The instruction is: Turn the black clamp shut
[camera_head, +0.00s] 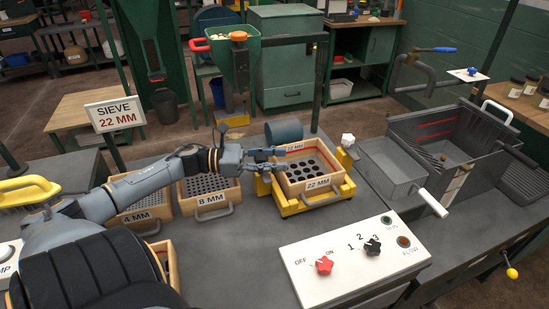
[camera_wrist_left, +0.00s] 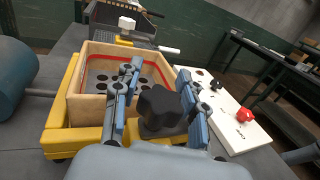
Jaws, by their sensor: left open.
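The black clamp (camera_wrist_left: 163,108) shows in the left wrist view as a dark lobed knob on a yellow mount at the near side of the wooden 22 mm sieve (camera_wrist_left: 88,110). My left gripper (camera_wrist_left: 161,72) is open, with one finger on each side of the knob; I cannot tell whether either finger touches it. In the head view the left gripper (camera_head: 280,160) is at the left edge of the 22 mm sieve (camera_head: 318,183), which sits in a yellow frame (camera_head: 318,203). The gripper hides the black clamp there. My right gripper is out of view.
A white clamp knob (camera_head: 347,139) stands at the frame's far right corner. A grey cylinder (camera_head: 284,131) is close behind my gripper. The 8 mm sieve (camera_head: 209,198) lies left. A control panel (camera_head: 355,258) with red and black knobs is in front.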

